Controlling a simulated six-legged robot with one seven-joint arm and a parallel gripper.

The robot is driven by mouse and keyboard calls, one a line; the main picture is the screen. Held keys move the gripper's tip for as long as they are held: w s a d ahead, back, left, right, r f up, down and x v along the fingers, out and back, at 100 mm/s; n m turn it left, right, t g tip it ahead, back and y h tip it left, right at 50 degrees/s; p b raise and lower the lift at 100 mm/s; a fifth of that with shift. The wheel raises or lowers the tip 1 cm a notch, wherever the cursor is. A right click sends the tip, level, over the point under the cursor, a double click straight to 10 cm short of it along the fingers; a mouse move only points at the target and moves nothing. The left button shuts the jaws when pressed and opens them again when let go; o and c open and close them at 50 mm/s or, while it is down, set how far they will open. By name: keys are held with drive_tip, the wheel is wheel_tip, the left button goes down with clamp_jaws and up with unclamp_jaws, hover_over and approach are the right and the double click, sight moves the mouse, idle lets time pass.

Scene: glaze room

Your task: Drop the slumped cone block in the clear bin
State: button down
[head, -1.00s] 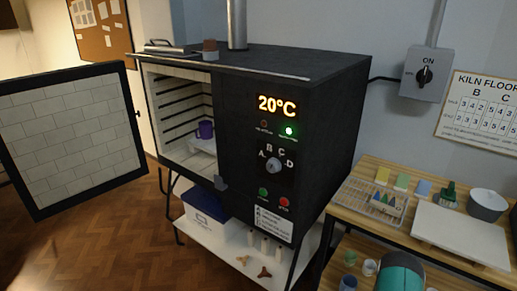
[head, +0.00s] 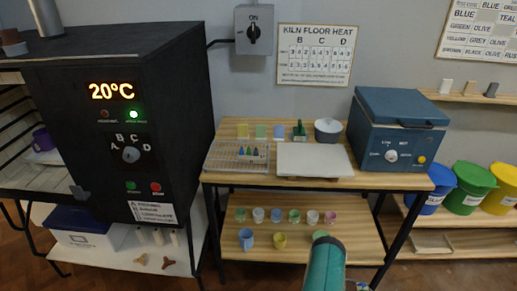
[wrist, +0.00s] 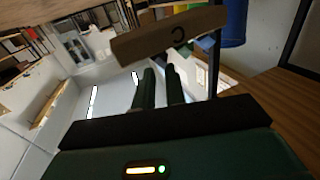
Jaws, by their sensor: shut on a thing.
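My gripper (wrist: 159,72) shows in the wrist view as two dark green fingers, close together. It is shut on a brown block (wrist: 195,34) marked with a letter C, which lies across the fingertips. I cannot make out any slumped cones on it from this side. In the head view only my arm shows at the bottom; the gripper and held block are out of view. A small block with blue-green upright cones (head: 252,153) stands on the wire rack. I cannot pick out a clear bin in either view.
The table (head: 235,179) holds a wire rack (head: 222,160), a white slab (head: 315,160) and a blue box-shaped device (head: 400,130). Several cups stand on its lower shelf. Blue, green (head: 470,190) and yellow bins stand at right. The black kiln (head: 185,90) is at left, its chamber open.

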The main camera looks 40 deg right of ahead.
drive_tip(key=shift+f, duration=2.25)
drive_tip(key=c, duration=1.4)
unclamp_jaws()
drive_tip(key=shift+o, duration=0.2)
drive_tip(key=v, duration=1.3)
drive_tip(key=shift+a, duration=0.4)
drive_tip(key=shift+w, duration=0.1)
